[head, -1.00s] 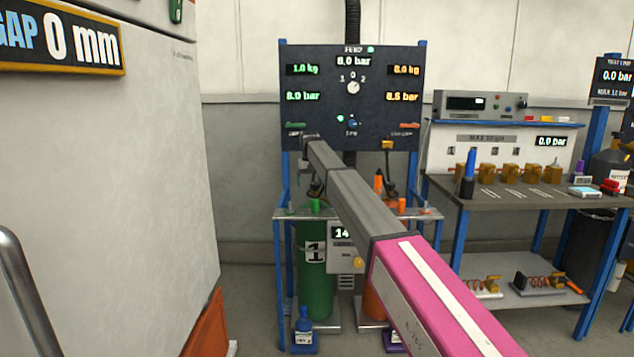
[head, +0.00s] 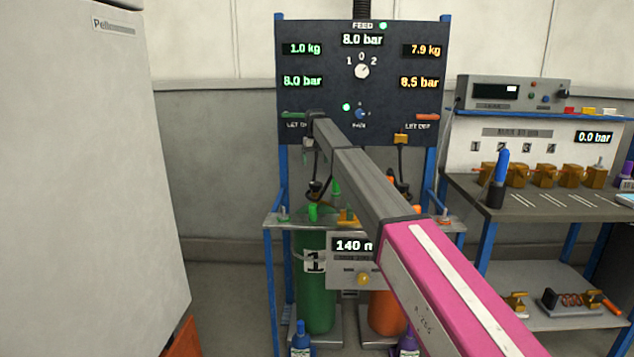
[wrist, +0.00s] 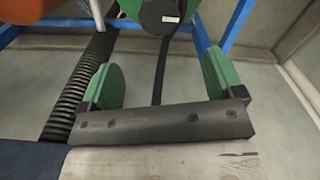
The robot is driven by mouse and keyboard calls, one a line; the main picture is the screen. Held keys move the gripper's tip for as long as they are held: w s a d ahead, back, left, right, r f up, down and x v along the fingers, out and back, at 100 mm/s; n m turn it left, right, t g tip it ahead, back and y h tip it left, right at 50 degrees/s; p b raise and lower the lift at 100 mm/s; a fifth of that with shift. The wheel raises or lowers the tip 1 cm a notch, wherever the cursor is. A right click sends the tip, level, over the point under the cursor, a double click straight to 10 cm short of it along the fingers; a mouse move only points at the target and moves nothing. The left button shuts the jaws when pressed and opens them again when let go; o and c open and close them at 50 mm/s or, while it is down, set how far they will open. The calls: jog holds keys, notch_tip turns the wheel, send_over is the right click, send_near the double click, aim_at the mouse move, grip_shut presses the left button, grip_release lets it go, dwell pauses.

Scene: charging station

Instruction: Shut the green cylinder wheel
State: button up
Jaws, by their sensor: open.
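The green cylinder (head: 316,280), with a white "1" label, stands upright in the blue-framed stand under the gauge panel. A small green piece at its top (head: 312,212) may be its wheel. My arm reaches across in front of the stand, and its end is near the panel's lower left, above the green cylinder. In the wrist view my gripper (wrist: 160,78) is open, its two green pads wide apart with nothing between them. Beyond them, at the top edge, is a green body with a dark round part (wrist: 162,12); I cannot tell whether this is the wheel.
An orange cylinder (head: 387,312) stands to the right, partly behind my arm. The gauge panel (head: 330,103) reads 8.0 bar feed. A workbench (head: 545,205) is at right, a white cabinet (head: 85,190) at left. A ribbed hose (wrist: 75,90) runs beside my gripper.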

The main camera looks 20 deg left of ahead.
aim_at(316, 182)
notch_tip(316, 182, down, 10)
jog(key=shift+f, duration=0.25)
dwell(0.3)
jog(key=c, duration=0.9)
